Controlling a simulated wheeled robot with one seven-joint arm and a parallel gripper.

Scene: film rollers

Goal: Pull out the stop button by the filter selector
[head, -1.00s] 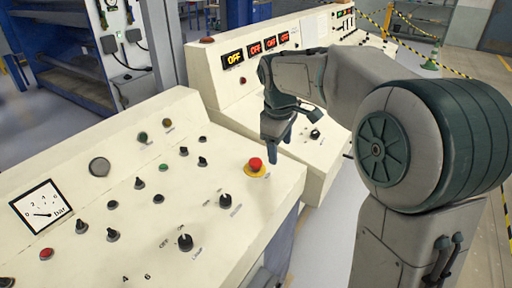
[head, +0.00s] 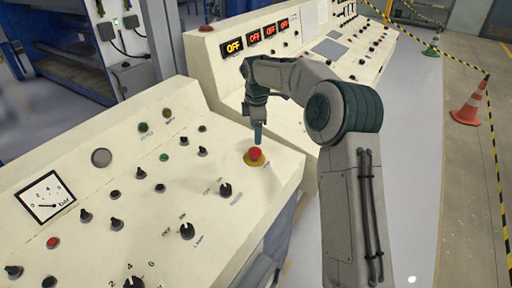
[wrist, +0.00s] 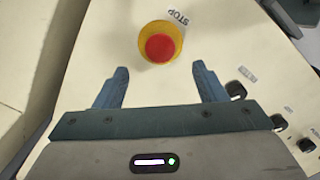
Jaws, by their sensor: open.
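The stop button (head: 255,154) is a red mushroom head on a yellow round base, near the right edge of the cream sloped panel. In the wrist view the red button (wrist: 160,48) lies beyond my fingertips, near the middle, with the word STOP beside it. My gripper (head: 258,138) points down just above the button in the head view. In the wrist view my gripper (wrist: 160,80) is open and empty, with its fingers spread wider than the button. I cannot tell the exact height gap. The filter selector cannot be told from the other knobs.
Black knobs (head: 187,231) and (head: 225,190) stand on the panel near the button. A gauge (head: 45,197) is at the left. A second console (head: 330,45) with lit OFF displays stands behind. A traffic cone (head: 470,102) stands on the floor at the right.

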